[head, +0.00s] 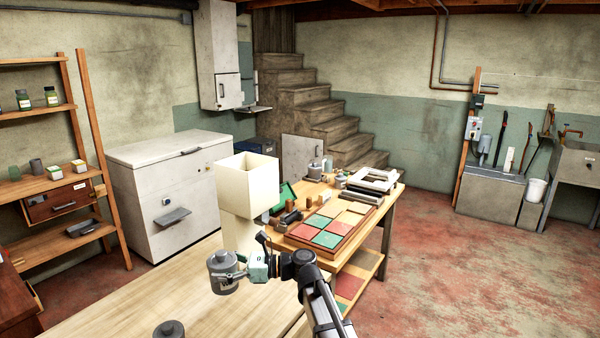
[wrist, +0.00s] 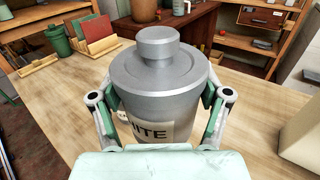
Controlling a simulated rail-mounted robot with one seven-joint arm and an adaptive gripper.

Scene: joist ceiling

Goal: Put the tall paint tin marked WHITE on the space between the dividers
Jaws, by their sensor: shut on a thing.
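The tall grey paint tin (head: 222,277) is held over the pale wooden table in the head view. In the wrist view the tin (wrist: 155,80) is upright, with a knobbed lid and a label on which "ITE" shows. My gripper (head: 243,266) is shut on it, with one finger on each side of its body. Whether its base touches the table is hidden. At the wrist view's upper left is a wooden holder with upright red and green panels (wrist: 93,34); I cannot tell whether these are the dividers.
Another grey tin (head: 168,329) stands at the table's front edge. A cream lamp-like object (head: 247,185) stands close beyond my gripper. A second table holds a tray of red and green squares (head: 325,232). The pale tabletop (head: 120,295) is clear on the left.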

